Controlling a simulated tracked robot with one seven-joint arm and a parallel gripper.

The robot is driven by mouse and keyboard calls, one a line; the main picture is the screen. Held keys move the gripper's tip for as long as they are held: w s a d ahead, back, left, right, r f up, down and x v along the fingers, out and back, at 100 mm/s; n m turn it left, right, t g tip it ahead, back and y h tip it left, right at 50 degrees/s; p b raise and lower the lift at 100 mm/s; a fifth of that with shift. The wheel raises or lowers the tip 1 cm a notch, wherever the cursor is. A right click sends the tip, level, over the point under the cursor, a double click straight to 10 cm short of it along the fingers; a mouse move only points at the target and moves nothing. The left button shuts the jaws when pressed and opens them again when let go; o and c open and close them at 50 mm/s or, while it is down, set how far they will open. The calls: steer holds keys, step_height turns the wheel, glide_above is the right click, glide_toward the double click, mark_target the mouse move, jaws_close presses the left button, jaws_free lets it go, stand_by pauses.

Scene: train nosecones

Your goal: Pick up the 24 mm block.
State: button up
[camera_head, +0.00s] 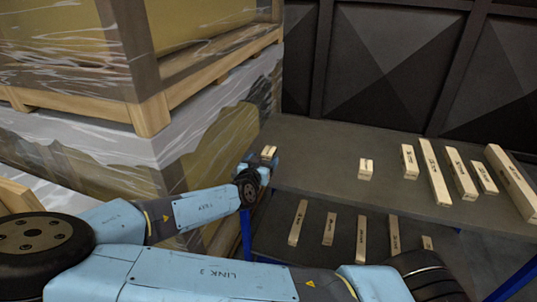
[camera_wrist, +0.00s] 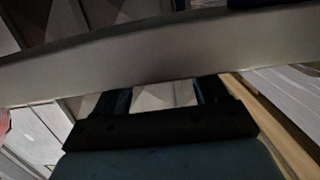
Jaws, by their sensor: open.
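Several pale wooden blocks with dark lettering stand on the grey upper shelf (camera_head: 320,165) in the head view. The lettering is too small to read, so I cannot tell which is the 24 mm block. A small block (camera_head: 268,152) is at the shelf's left end, at my gripper (camera_head: 262,163). My gripper is open, with its fingers around or close beside that block; contact is unclear. In the wrist view, my gripper (camera_wrist: 165,97) has its two dark fingers apart, with a pale shape between them that I cannot identify for certain. A broad grey band crosses that view above the fingers.
Another short block (camera_head: 366,169) stands alone mid-shelf, with longer ones (camera_head: 434,172) to its right. A lower shelf (camera_head: 275,240) holds several more blocks (camera_head: 329,229). A wrapped pallet stack (camera_head: 190,120) rises close to the left of my arm. Dark panels (camera_head: 400,70) stand behind.

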mark_target(267, 153)
steer(key=shift+a+x, duration=0.2)
steer(key=shift+x, duration=2.6)
steer(key=shift+f, duration=0.15)
steer(key=shift+c, duration=0.4)
steer(key=c, duration=1)
steer(key=shift+o, duration=0.2)
steer(key=shift+r, duration=0.25)
steer(key=shift+s+a, duration=0.15)
steer(key=shift+s, duration=0.15)
steer(key=f+v, duration=0.2)
steer(key=v, duration=1.5)
steer(key=shift+s+f, duration=0.25)
steer(key=shift+f, duration=0.05)
